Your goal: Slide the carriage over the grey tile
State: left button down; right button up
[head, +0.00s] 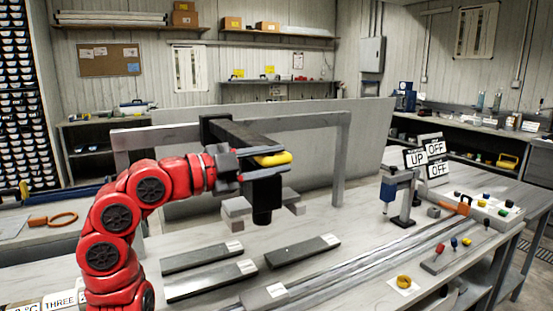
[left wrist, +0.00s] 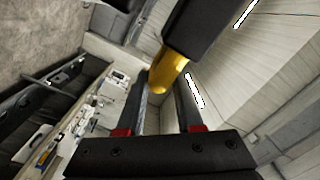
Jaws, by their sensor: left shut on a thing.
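The carriage (head: 266,200) is a black block hanging under a dark beam, with a yellow handle (head: 272,159) on top. My left gripper (head: 245,167) reaches in from the left and is shut on the handle. In the left wrist view the handle (left wrist: 170,72) lies between the fingers. My right gripper is out of view.
A grey frame (head: 343,160) stands behind the carriage. Pale grey blocks (head: 237,207) sit beside its lower end. Long metal rails (head: 345,267) run along the table to the right. A blue press (head: 390,192) and a button panel (head: 480,208) stand further right.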

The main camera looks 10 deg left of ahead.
pick_arm(q)
jog(key=shift+d+f, duration=0.15)
jog(key=shift+f, duration=0.45)
jog(key=c, duration=0.8)
grip_release()
jog(key=shift+o, duration=0.6)
jog(key=shift+w+d, duration=0.1)
jog(key=shift+w+r, duration=0.15)
jog(key=shift+a+r, duration=0.2)
jog(key=v, duration=1.7)
jog(key=shift+a, duration=0.2)
jog(key=shift+r, duration=0.15)
